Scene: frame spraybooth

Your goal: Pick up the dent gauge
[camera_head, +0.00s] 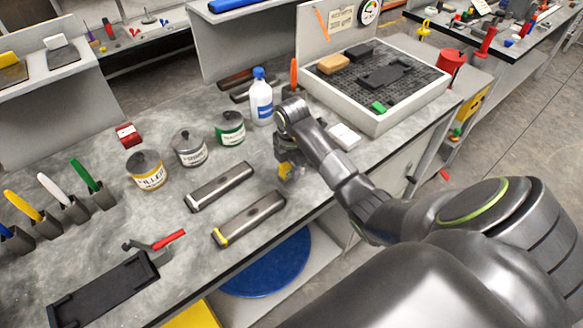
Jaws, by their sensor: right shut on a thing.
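My right gripper (285,168) reaches down over the grey workbench, right of the two long grey bars. It is shut on a small yellow and grey thing, seemingly the dent gauge (287,173). Most of that thing is hidden by the jaws, so its full shape does not show. I cannot tell whether it touches the benchtop. My left gripper is out of view.
Two long bars (250,217) lie left of the gripper. Several labelled cans (190,148) and a white bottle (260,98) stand behind. A grey-walled tray (400,118) is at the right. A red-handled tool (167,240) lies front left. Bare benchtop lies between.

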